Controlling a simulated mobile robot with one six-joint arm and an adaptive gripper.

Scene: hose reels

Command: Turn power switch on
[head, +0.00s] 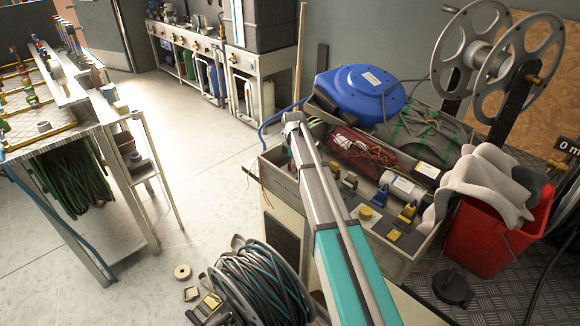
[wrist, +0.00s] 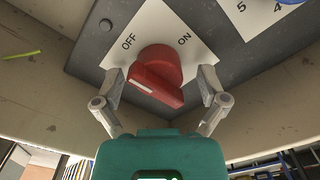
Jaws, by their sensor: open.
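A red rotary power switch (wrist: 158,72) sits on a white plate (wrist: 198,52) marked OFF on the left and ON on the right in the wrist view. Its grip bar lies crosswise, tilted down to the right, with a white mark on its left side. My gripper (wrist: 160,75) is open, with one finger on each side of the red knob. Its fingertips look close to the plate; I cannot tell if they touch the knob. In the head view, my arm reaches toward the workbench, and neither the switch nor my fingertips can be made out.
A workbench tray (head: 408,245) holds cables and small parts. A blue hose reel (head: 360,92) stands behind it, and a red bucket (head: 487,240) with grey cloth is to the right. The floor (head: 205,165) on the left is open.

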